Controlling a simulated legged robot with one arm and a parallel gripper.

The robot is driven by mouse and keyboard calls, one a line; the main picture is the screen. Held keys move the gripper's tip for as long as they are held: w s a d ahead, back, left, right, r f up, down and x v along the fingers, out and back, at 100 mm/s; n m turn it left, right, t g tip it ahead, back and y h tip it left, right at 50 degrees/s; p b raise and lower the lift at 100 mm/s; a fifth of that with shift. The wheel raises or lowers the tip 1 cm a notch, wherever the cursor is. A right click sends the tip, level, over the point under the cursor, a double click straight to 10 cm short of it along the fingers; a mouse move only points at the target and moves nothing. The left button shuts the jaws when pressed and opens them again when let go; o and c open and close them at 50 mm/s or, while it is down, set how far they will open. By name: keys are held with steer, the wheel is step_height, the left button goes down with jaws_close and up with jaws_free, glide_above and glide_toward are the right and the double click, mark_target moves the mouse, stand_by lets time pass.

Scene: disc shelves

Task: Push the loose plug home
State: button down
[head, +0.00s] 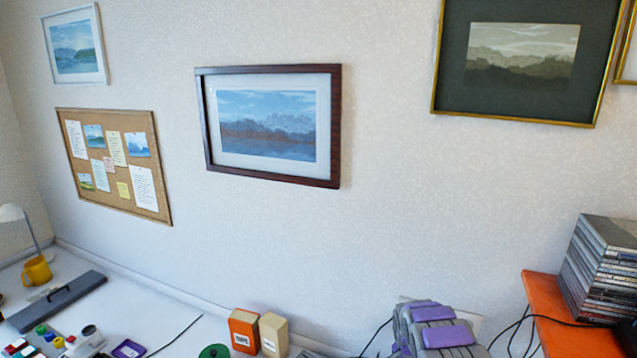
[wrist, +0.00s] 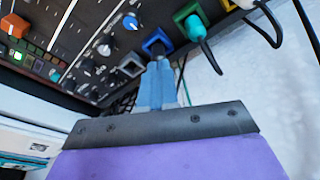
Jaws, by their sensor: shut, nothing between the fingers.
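In the wrist view my gripper (wrist: 159,66) is shut, its narrow blue-grey fingers together and empty. The fingertips are at or just in front of a blue-framed socket (wrist: 154,41) on a dark panel (wrist: 70,35). I cannot tell whether they touch a plug there; the fingers cover part of that spot. A teal plug (wrist: 198,29) with a dark cable sits at the green-framed socket (wrist: 184,12), just right of the fingertips. How far it is seated is unclear. In the head view only my grey and purple arm shows, and the panel is out of view.
The panel has several knobs and lit buttons. A white plug (wrist: 244,4) and cables hang at its right. In the head view a disc stack (head: 605,270) stands on an orange shelf (head: 565,315). Boxes (head: 258,333) and small items lie on the white desk (head: 130,305).

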steer(key=shift+f, duration=0.15)
steer(key=shift+r+p, duration=0.4)
steer(key=shift+r, duration=3.1)
